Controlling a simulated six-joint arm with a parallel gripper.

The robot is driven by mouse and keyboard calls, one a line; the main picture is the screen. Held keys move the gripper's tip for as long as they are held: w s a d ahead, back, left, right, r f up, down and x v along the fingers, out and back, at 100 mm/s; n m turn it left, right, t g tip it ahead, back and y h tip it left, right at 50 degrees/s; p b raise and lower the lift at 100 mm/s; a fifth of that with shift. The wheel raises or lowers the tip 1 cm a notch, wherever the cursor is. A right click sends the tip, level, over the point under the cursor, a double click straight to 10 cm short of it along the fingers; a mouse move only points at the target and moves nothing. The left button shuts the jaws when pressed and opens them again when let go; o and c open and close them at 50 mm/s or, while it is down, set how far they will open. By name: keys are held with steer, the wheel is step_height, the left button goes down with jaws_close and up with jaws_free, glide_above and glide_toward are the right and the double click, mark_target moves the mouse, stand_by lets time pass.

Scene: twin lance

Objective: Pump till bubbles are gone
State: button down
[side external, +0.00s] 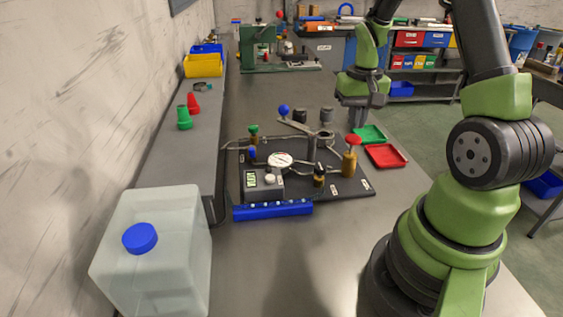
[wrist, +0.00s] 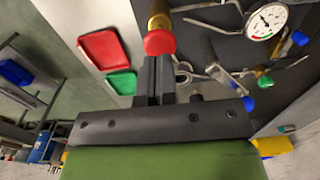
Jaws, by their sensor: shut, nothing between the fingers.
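A dark base plate (side external: 350,187) on the bench carries brass valves, thin pipes and a round white gauge (side external: 281,160), also seen in the wrist view (wrist: 267,22). A lever with a blue ball (side external: 284,110) stands at the plate's back. A red knob (side external: 353,140) tops a brass body (side external: 349,165) at its right. My gripper (side external: 357,121) is shut and empty, at the plate's back right. In the wrist view my fingertips (wrist: 156,58) appear just below the red knob (wrist: 160,42); contact is unclear. I cannot make out any bubbles.
A green tray (side external: 370,134) and a red tray (side external: 386,155) lie right of the plate. A blue bar (side external: 272,210) and a grey digital meter (side external: 263,185) are at its front. A large translucent container (side external: 155,265) stands front left. The bench's front middle is clear.

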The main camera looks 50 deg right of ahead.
mark_target(354, 136)
steer(key=shift+f, duration=0.15)
steer(key=shift+f, duration=2.2)
steer(key=shift+r, duration=2.3)
steer(key=shift+r, duration=0.1)
step_height(354, 136, up, 6)
steer(key=shift+f, duration=3.05)
steer(key=shift+f, duration=0.1)
steer(key=shift+f, duration=2.25)
steer(key=shift+r, duration=2.3)
